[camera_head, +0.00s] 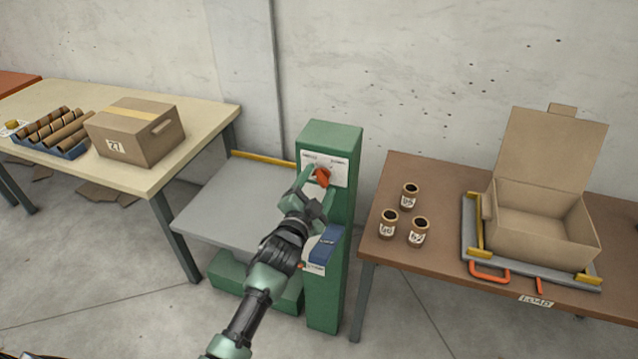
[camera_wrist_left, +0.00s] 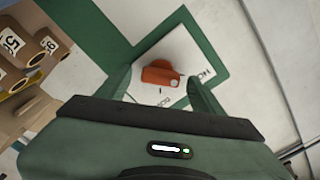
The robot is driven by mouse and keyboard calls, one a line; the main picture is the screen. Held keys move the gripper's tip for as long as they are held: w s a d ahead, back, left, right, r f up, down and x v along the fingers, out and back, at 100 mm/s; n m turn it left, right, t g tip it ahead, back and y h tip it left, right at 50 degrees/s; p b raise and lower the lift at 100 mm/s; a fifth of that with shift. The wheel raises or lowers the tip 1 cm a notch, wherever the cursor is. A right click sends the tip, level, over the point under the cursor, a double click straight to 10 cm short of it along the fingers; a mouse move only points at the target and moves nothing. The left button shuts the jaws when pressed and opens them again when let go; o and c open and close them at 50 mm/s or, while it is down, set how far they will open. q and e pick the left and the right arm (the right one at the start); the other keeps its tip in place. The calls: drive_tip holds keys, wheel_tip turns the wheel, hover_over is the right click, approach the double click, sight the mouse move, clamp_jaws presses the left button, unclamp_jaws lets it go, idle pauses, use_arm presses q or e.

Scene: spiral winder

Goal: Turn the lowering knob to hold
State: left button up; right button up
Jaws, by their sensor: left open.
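The lowering knob (camera_head: 322,176) is orange-red and sits on a white label plate (camera_head: 338,165) near the top of a green post (camera_head: 327,255). In the left wrist view the knob (camera_wrist_left: 160,74) lies between the two fingers, with part of the plate's lettering visible and the rest cut off. My left gripper (camera_head: 318,184) is open, its fingers on either side of the knob. I cannot tell whether they touch it. The gripper also shows in the left wrist view (camera_wrist_left: 160,88). My right gripper is not in view.
A grey platform (camera_head: 225,210) adjoins the post on the left. A blue box (camera_head: 326,243) is on the post below my gripper. A brown table (camera_head: 440,262) at right holds numbered tubes (camera_head: 389,223) and an open carton (camera_head: 535,222). A left table (camera_head: 60,98) holds a closed carton (camera_head: 136,131).

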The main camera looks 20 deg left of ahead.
use_arm(q)
drive_tip(key=s+b, duration=0.1)
drive_tip(key=s, duration=0.6)
drive_tip(key=shift+s+a+f, duration=0.1)
